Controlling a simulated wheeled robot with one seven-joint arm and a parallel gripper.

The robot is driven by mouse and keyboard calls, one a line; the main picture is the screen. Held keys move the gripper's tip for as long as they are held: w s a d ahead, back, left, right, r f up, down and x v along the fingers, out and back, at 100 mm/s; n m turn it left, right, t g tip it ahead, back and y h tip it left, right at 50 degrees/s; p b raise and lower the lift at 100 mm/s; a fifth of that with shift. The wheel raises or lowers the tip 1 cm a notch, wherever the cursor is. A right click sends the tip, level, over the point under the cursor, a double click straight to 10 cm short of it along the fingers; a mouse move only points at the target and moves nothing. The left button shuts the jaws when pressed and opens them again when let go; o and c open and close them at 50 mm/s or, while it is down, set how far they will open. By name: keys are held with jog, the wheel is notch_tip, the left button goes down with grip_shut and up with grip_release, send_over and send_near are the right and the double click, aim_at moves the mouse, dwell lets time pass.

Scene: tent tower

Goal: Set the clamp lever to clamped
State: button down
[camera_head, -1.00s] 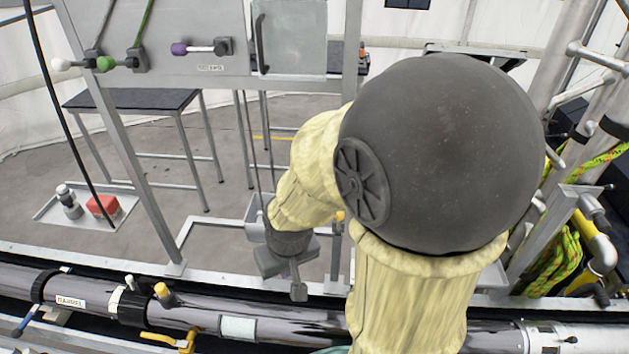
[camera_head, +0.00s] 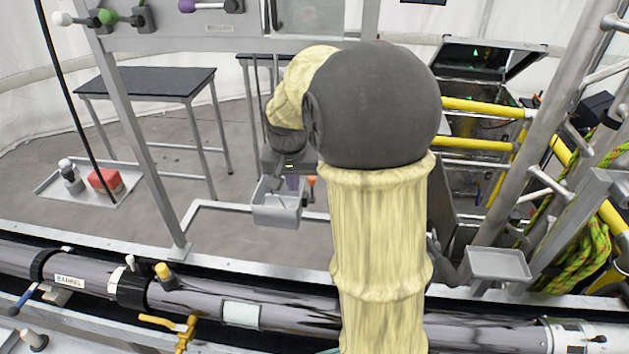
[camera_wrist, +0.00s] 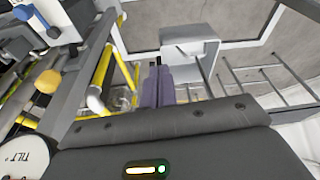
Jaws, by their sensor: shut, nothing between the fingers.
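No part in view carries a readable clamp label, so I cannot tell which one is the clamp lever. Levers with a white knob (camera_head: 62,18), a green knob (camera_head: 107,16) and a purple knob (camera_head: 187,6) stick out of the grey panel at the top left. A yellow handle (camera_head: 163,321) sits on the dark barrel below. My gripper (camera_wrist: 158,72) is shut and empty in the wrist view, its purple-grey fingers pointing away toward a grey tray.
The small grey bin (camera_head: 277,208) hangs on the frame near my gripper. Yellow rails (camera_head: 480,106) and an open case (camera_head: 490,62) stand at the right. A white part marked TILT (camera_wrist: 22,160) is close at the lower left. A dark-topped table (camera_head: 150,82) stands behind.

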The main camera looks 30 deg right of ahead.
jog(key=w+d+r+m+h+b, duration=0.2)
jog(key=w+d+m+b, duration=0.3)
jog(key=w+d, duration=0.4)
jog(key=shift+w+d+r+m+b, duration=0.2)
jog(key=shift+d+m+b, duration=0.15)
jog(key=shift+d+m, duration=0.55)
jog(key=shift+w+f, duration=0.1)
jog(key=shift+f, duration=0.05)
jog(key=p, duration=0.3)
send_over(312, 188)
jog(key=w+d, duration=0.2)
notch_tip(312, 188, down, 9)
jog(key=shift+s+a+f, duration=0.1)
jog(key=shift+s+f, duration=0.1)
jog(key=shift+s, duration=0.15)
jog(key=shift+a, duration=0.1)
jog(key=shift+b, duration=0.45)
